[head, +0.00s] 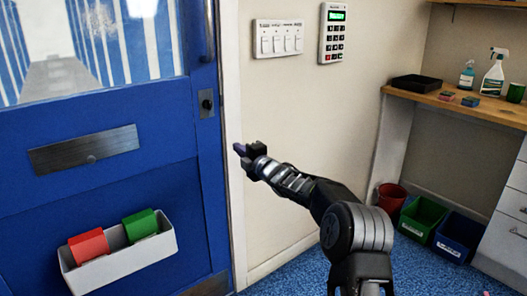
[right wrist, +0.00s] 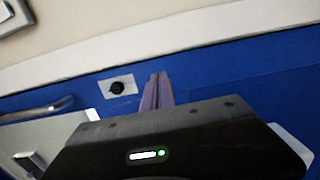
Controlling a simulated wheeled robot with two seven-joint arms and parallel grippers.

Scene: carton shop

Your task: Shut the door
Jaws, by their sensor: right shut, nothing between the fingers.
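The blue door (head: 95,190) fills the left of the head view, its right edge along the white door frame (head: 232,190). I cannot tell whether a small gap is left there. A lock plate (head: 206,103) sits near that edge, below a dark handle (head: 207,35). My right gripper (head: 240,149) is shut and empty, in front of the door's edge and frame, below and right of the lock. In the right wrist view, its fingers (right wrist: 157,92) point at the blue door (right wrist: 220,70) beside the lock plate (right wrist: 117,87). Contact cannot be told. My left gripper is out of view.
A white bin (head: 120,262) holding a red and a green item hangs on the door. Switches (head: 278,38) and a keypad (head: 333,33) are on the wall. A wooden shelf (head: 450,103) with bottles stands right, coloured bins (head: 422,217) below it. Blue floor lies between.

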